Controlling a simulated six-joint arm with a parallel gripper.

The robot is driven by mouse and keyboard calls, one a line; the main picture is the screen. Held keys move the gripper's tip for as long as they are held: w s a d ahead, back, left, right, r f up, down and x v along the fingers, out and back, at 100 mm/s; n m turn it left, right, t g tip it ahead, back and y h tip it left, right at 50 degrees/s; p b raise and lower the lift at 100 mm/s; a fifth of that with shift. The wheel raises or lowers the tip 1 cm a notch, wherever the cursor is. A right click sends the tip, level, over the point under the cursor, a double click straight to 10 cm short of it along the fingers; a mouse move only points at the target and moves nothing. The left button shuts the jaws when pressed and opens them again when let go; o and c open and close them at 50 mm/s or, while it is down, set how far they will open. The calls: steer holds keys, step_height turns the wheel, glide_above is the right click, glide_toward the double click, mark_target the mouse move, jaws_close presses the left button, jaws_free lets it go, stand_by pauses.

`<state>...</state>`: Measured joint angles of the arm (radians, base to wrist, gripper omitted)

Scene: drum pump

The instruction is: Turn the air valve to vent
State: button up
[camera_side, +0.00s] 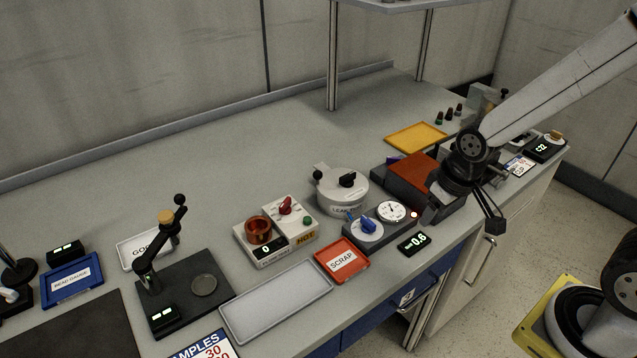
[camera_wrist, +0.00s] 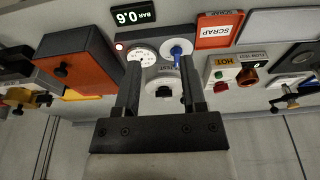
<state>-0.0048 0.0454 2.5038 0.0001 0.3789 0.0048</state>
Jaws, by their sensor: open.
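A grey unit at the bench front carries a white disc with a blue pointer knob (camera_side: 368,226), which looks like the air valve. The knob also shows in the wrist view (camera_wrist: 177,52). Its markings are too small to read. A round white gauge (camera_side: 391,212) sits beside it and shows in the wrist view (camera_wrist: 142,57). My gripper (camera_side: 492,222) is open and empty, right of the unit and apart from the knob. In the wrist view, gauge and knob appear beyond and between the fingers (camera_wrist: 158,68).
A white leak-test pot with a black knob (camera_side: 347,180) stands behind the valve. A red scrap tray (camera_side: 341,260) and a white heater box with a red knob (camera_side: 285,205) lie left. An orange-topped block (camera_side: 412,173) stands between gauge and arm.

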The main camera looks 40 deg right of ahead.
mark_target(369, 220)
steer(key=w+f, duration=0.1)
steer(key=w, duration=0.3)
steer(key=w+a+f+g, duration=0.1)
steer(key=w, duration=0.4)
steer(key=w+a+f+g, duration=0.1)
steer(key=w, duration=0.4)
steer(key=shift+a+f, duration=0.2)
steer(key=shift+f, duration=0.2)
steer(key=shift+f, duration=0.1)
steer(key=shift+f, duration=3.8)
jaws_close()
